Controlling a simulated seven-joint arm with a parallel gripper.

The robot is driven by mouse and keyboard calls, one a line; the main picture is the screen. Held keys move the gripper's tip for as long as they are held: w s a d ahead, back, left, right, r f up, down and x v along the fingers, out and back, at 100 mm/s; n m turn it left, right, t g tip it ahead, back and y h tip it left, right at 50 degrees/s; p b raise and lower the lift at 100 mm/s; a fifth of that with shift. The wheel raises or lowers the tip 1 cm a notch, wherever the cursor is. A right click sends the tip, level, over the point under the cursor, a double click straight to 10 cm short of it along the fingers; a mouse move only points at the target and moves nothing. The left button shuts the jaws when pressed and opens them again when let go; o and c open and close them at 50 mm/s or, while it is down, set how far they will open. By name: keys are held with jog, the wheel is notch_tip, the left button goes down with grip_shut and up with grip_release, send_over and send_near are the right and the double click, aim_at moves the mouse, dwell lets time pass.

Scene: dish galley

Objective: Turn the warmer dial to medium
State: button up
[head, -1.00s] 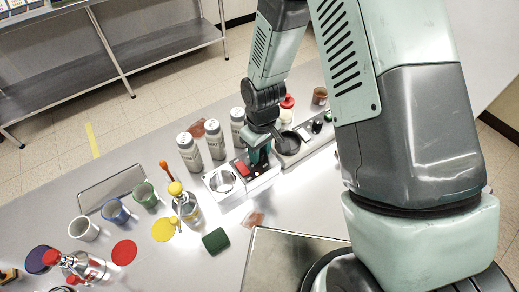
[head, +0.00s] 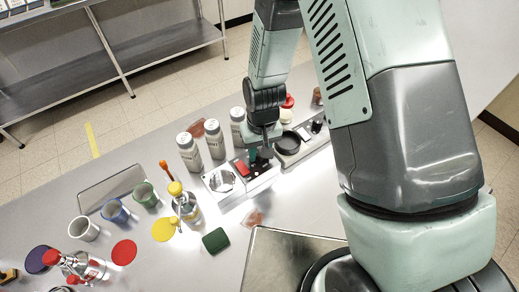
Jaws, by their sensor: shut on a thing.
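A silver unit (head: 229,193) with a red switch (head: 242,168) stands on the counter at the middle. My gripper (head: 264,158) points down at the dark right end of this unit's top, just right of the red switch. It is shut on what seems to be the warmer dial, which the fingers hide. I cannot read the dial's setting or its marks. A second unit (head: 313,146) with a round black plate (head: 288,143) stands just behind and to the right.
Several grey canisters (head: 188,152) stand close to the left of my gripper. A yellow-capped bottle (head: 186,206), cups (head: 115,211) and coloured discs lie further left. A metal tray (head: 290,258) is in front. A green pad (head: 215,240) lies beside it.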

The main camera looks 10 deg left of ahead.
jog(key=o, duration=1.1)
jog(key=shift+c, duration=0.2)
notch_tip(320, 180, up, 11)
jog(key=shift+w+d, duration=0.15)
jog(key=shift+d, duration=0.1)
jog(key=s+d+r+m+t, duration=0.1)
jog(key=d+r, duration=0.4)
jog(key=r, duration=0.4)
jog(key=s+d+r+m+t, duration=0.1)
jog(key=d+r+t, duration=0.1)
jog(key=d+r, duration=0.5)
jog(key=s+d+r+m+t, duration=0.1)
jog(key=s+d+r, duration=0.2)
jog(key=s+r, duration=0.3)
jog(key=s+d+r+m+t, duration=0.1)
jog(key=s+d+r+m, duration=0.1)
jog(key=s+r, duration=0.3)
jog(key=shift+s+d+r+t+h, duration=0.3)
jog(key=shift+s+d+r+t, duration=0.1)
jog(key=shift+s+d, duration=0.35)
